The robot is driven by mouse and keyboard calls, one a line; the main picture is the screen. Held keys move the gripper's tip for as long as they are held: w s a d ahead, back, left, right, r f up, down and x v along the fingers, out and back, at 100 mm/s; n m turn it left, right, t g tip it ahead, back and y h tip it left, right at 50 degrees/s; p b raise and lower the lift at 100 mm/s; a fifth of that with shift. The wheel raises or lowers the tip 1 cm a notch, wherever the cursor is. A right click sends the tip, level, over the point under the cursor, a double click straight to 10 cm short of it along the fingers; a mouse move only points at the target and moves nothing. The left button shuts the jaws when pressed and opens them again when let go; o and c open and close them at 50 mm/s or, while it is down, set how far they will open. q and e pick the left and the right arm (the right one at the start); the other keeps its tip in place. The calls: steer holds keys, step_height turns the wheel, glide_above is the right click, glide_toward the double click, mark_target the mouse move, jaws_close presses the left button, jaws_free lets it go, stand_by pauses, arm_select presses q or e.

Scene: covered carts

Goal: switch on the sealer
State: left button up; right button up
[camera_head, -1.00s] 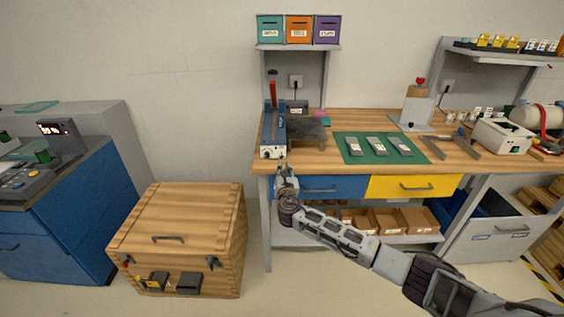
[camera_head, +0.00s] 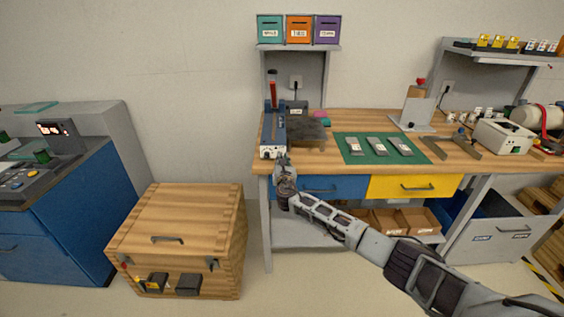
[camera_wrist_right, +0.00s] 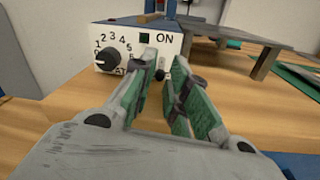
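The sealer (camera_head: 272,135) is a long blue device with a white front panel, standing at the left end of the wooden bench. In the right wrist view its panel (camera_wrist_right: 125,45) shows a black numbered dial (camera_wrist_right: 107,57), a dark green indicator (camera_wrist_right: 145,38) that looks unlit, the word ON, and a small dark switch lever (camera_wrist_right: 160,74). My right gripper (camera_head: 282,160) is at the panel's lower right. In the wrist view its green-padded fingers (camera_wrist_right: 168,75) are apart, with the lever between their tips; contact cannot be told. My left gripper is not in view.
A dark raised plate (camera_head: 308,131) stands right of the sealer. A green mat (camera_head: 378,158) with several grey devices lies beyond it. Blue and yellow drawers (camera_head: 415,187) are under the bench. A wooden crate (camera_head: 180,222) stands on the floor at left.

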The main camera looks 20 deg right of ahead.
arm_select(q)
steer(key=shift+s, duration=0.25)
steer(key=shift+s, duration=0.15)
arm_select(e)
jaws_close()
